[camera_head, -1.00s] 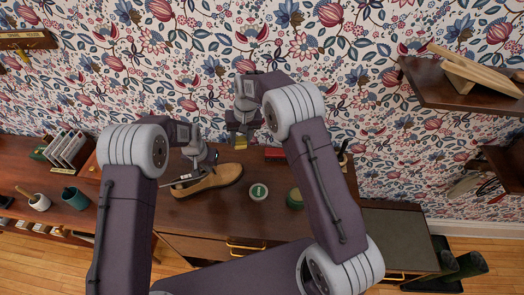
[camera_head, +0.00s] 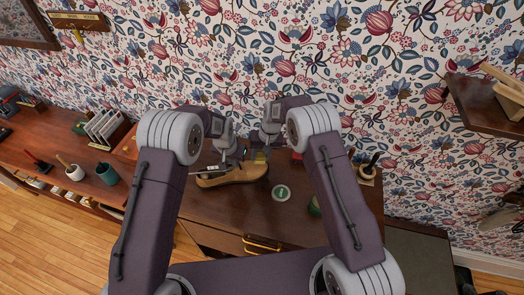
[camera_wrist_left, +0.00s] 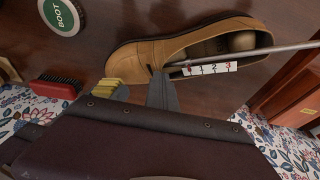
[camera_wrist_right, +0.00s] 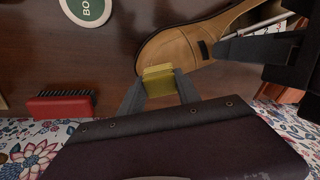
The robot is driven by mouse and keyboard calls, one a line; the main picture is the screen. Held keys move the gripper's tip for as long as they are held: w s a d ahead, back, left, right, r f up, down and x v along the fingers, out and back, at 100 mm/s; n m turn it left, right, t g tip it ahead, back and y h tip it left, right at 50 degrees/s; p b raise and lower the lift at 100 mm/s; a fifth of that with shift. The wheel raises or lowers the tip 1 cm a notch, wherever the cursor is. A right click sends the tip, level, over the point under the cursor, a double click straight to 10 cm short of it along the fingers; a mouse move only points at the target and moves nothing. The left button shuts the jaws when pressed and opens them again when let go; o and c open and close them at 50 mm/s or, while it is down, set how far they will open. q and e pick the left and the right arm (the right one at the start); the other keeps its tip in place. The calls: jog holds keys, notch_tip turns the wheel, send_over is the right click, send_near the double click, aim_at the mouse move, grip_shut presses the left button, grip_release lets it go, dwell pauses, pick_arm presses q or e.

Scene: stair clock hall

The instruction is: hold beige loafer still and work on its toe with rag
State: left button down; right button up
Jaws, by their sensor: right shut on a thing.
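The beige loafer (camera_head: 236,174) lies on the brown desk, toe to the right in the head view. My left gripper (camera_wrist_left: 162,78) has its fingers close together at the edge of the loafer's opening and appears to pinch its upper. The loafer (camera_wrist_left: 190,45) shows nearly whole in the left wrist view. My right gripper (camera_wrist_right: 158,88) is shut on a folded yellow rag (camera_wrist_right: 158,78). The rag is against or just over the side of the toe (camera_wrist_right: 150,50); exact contact is unclear. In the head view both grippers are partly hidden by my arms.
A round green-and-white tin (camera_head: 281,193) stands right of the toe. A red brush (camera_wrist_right: 62,104) lies nearby on the desk. A grey rod (camera_wrist_left: 255,55) and a strip marked 1 2 3 (camera_wrist_left: 202,70) cross the loafer's opening. Cups and a letter rack (camera_head: 106,128) stand left.

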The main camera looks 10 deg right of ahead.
jog(key=shift+f, duration=0.3)
jog(key=shift+x, duration=0.75)
dwell(0.4)
jog(key=shift+d, duration=0.1)
jog(key=shift+d+f, duration=0.2)
jog(key=shift+d, duration=0.35)
jog(key=shift+a, duration=0.15)
